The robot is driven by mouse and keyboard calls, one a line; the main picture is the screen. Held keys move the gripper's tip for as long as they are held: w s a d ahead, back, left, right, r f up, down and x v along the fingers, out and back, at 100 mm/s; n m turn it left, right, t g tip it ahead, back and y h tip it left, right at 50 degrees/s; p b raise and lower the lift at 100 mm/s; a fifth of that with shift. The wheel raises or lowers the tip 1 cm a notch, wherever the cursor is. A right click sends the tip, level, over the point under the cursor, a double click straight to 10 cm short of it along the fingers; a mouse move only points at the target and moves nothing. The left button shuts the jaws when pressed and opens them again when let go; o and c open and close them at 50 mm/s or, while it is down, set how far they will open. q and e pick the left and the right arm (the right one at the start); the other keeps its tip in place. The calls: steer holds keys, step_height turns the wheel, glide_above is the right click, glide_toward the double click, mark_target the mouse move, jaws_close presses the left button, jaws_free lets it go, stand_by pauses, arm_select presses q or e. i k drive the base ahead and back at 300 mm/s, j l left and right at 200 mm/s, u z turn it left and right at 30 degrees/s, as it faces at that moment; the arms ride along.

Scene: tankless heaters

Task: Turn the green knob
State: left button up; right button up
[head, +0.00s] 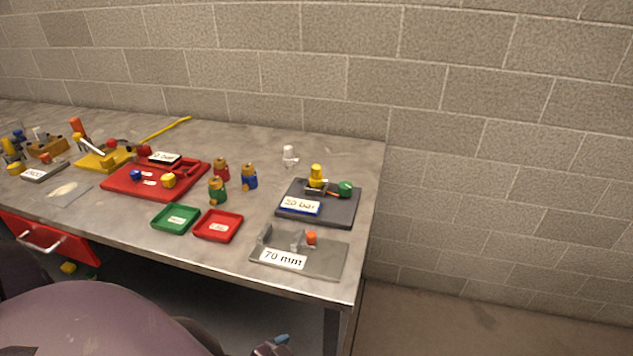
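The green knob (345,188) is a small round green piece at the right side of a dark grey board (333,213) near the right end of the workbench. A yellow fitting (316,176) stands beside it, with a small metal and orange part between them. A label (300,206) reading "20 bar" lies at the board's front left. Nothing touches the knob from outside the board.
The metal workbench (365,165) ends just right of the board. A grey plate (330,262) marked "70 mm" lies in front. Green (160,228) and red (205,238) trays, several colored fittings and a red board (115,186) lie left. A brick wall (480,90) stands behind.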

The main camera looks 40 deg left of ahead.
mark_target(346, 189)
steer(key=u, duration=0.7)
